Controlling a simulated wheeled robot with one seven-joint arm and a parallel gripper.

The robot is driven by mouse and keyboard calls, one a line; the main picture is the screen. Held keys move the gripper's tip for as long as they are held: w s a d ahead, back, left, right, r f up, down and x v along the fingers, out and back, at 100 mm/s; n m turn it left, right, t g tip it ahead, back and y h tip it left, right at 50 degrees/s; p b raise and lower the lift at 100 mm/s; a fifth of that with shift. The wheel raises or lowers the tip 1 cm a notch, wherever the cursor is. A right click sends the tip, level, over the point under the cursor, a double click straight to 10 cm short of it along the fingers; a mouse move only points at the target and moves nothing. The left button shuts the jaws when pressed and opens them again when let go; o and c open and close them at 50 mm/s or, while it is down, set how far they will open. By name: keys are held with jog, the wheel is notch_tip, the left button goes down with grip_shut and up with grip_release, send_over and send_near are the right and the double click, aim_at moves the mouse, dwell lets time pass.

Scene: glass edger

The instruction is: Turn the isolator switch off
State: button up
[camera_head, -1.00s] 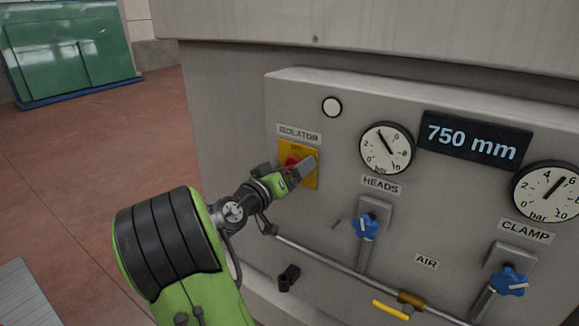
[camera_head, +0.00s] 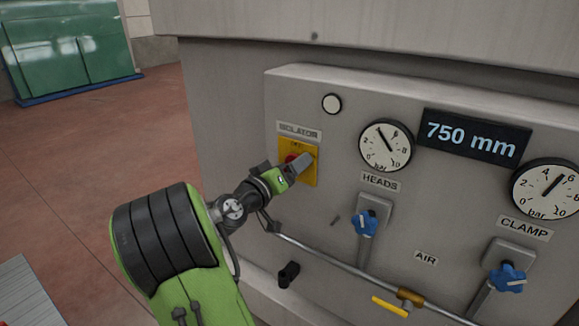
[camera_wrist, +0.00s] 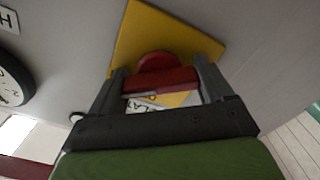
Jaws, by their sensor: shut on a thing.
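The isolator switch is a red rotary knob on a yellow plate (camera_head: 311,179) under the ISOLATOR label (camera_head: 299,133), on the grey machine panel. My gripper (camera_head: 297,163) is at the plate and covers most of the knob in the head view. In the wrist view, the red knob (camera_wrist: 160,80) has a bar-shaped handle between the two fingers of my gripper (camera_wrist: 158,83), which are shut on it. The yellow plate (camera_wrist: 165,30) fills the space behind it. Lettering on the plate is partly hidden, so the knob's marked position cannot be read.
To the right are the HEADS gauge (camera_head: 386,146), a 750 mm display (camera_head: 472,138), the CLAMP gauge (camera_head: 546,190) and blue valve knobs (camera_head: 366,224). A pipe with a yellow lever (camera_head: 390,307) runs below. Open floor (camera_head: 90,170) lies to the left.

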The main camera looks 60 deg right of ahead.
jog(key=n+p, duration=0.2)
jog(key=n, duration=0.3)
jog(key=n+p, duration=0.3)
jog(key=n, duration=0.2)
jog(key=shift+n, duration=0.3)
dwell(0.4)
jog(key=o, duration=0.9)
jog(key=shift+o, duration=0.2)
jog(key=w+a+b, duration=0.2)
jog(key=a, duration=1.3)
jog(key=shift+w+a, duration=0.25)
jog(key=shift+a, duration=0.1)
